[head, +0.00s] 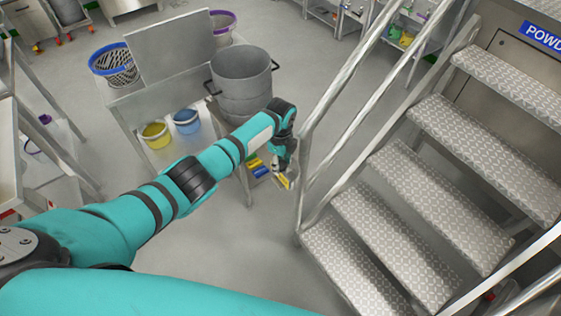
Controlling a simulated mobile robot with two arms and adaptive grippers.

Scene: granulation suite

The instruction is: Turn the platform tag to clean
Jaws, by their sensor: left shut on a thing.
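My left gripper (282,170) is at the end of the teal arm, beside the lower end of the stair handrail (308,142). It is shut on a small pale and yellowish piece at its fingertips, which looks like the platform tag (287,182). The tag is close to the rail post. It is too small and partly covered by the fingers, so I cannot read which side faces out. My right gripper is not in view.
Metal stairs (420,190) with tread plates fill the right side. Open floor (225,245) lies left of the stairs.

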